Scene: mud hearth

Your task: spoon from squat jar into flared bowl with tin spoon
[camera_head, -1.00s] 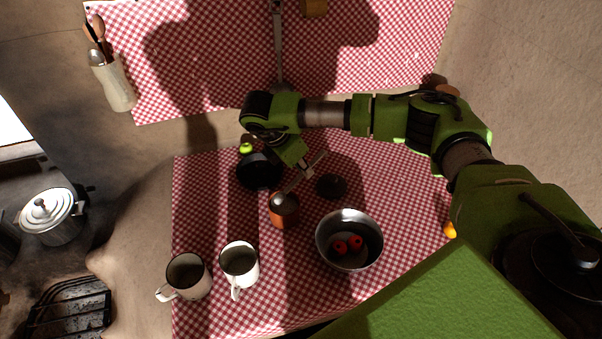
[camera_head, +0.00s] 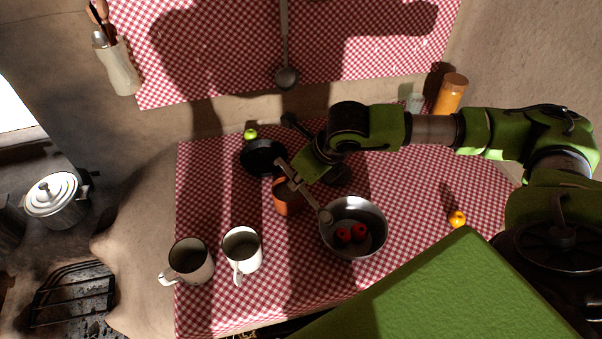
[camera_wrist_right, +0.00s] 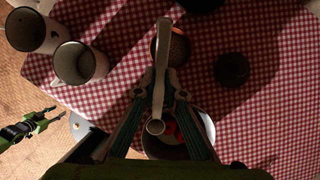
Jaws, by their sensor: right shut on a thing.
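My right gripper (camera_head: 295,180) is shut on the tin spoon (camera_head: 325,215), which slants down to the right. The spoon's head is over the left rim of the flared bowl (camera_head: 375,212), a shiny metal bowl holding red pieces. The squat jar (camera_head: 284,206), orange-brown, stands left of the bowl, partly hidden under the gripper and spoon. In the right wrist view the spoon (camera_wrist_right: 161,60) runs between the fingers, with the jar (camera_wrist_right: 180,50) behind it and the bowl (camera_wrist_right: 208,126) below. Whether the spoon carries anything is unclear. My left gripper (camera_wrist_right: 54,114) shows at the left edge there, open and empty.
Two white mugs (camera_head: 190,262) (camera_head: 243,250) stand at the front left. A black pan (camera_head: 262,157) and a green fruit (camera_head: 250,134) are behind the jar. A small orange fruit (camera_head: 457,218) lies to the right. The checked cloth right of the bowl is mostly clear.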

